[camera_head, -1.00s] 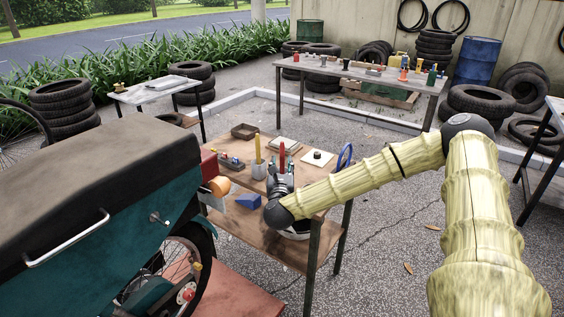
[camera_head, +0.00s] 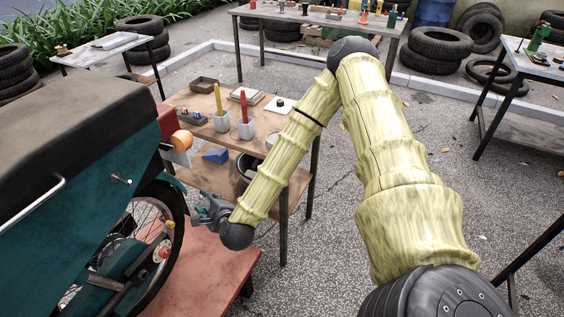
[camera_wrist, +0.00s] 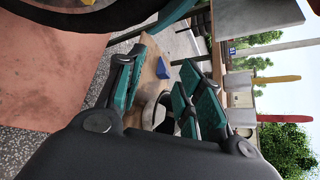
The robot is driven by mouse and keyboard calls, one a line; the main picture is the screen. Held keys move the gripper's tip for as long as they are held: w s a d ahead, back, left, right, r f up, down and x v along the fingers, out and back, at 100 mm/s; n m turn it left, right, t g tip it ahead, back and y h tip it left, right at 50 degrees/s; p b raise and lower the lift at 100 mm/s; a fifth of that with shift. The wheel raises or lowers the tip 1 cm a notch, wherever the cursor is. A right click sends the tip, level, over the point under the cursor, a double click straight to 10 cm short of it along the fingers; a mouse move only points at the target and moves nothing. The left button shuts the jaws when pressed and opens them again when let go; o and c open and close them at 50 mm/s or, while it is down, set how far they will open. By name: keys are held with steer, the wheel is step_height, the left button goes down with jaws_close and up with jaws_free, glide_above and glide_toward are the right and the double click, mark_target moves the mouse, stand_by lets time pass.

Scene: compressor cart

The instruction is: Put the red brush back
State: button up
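The red brush (camera_head: 243,105) stands upright in a light-coloured cup (camera_head: 246,130) on the wooden cart's top shelf. A yellow one (camera_head: 218,98) stands in a similar cup (camera_head: 221,122) just left of it. In the wrist view, turned sideways, the red brush (camera_wrist: 285,118) and yellow one (camera_wrist: 277,79) show at the right, beyond the fingers. My gripper (camera_head: 201,211) is low beside the cart's front, near the motorcycle's wheel, apart from the brush. In the wrist view its two green-padded fingers (camera_wrist: 160,88) are spread, with nothing held between them.
The teal motorcycle (camera_head: 75,170) is close on the left, over a red platform (camera_head: 205,270). A blue wedge (camera_head: 215,156) and a bucket (camera_head: 246,166) sit on the cart's lower shelf. A brown tray (camera_head: 204,84) is on top.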

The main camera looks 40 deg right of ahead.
steer(key=s+a+f+n+g+y, duration=0.2)
steer(key=s+a+f+n+g, duration=0.2)
steer(key=s+f+n, duration=0.4)
steer(key=s+a+f+n+g+y, duration=0.1)
steer(key=s+a+f+n+g, duration=0.25)
steer(key=s+f+n, duration=0.55)
steer(key=s+d+f+n+g+h, duration=0.1)
steer(key=s+d+n+g, duration=0.2)
steer(key=s, duration=0.7)
steer(key=s+d+f+n+g+h, duration=0.1)
steer(key=s+d+n+g, duration=0.1)
steer(key=s+n, duration=0.4)
steer(key=s+g, duration=0.1)
steer(key=s, duration=0.3)
steer(key=shift+s+d+f, duration=0.15)
steer(key=shift+d+f, duration=0.15)
steer(key=shift+d, duration=0.1)
steer(key=shift+s+a, duration=0.1)
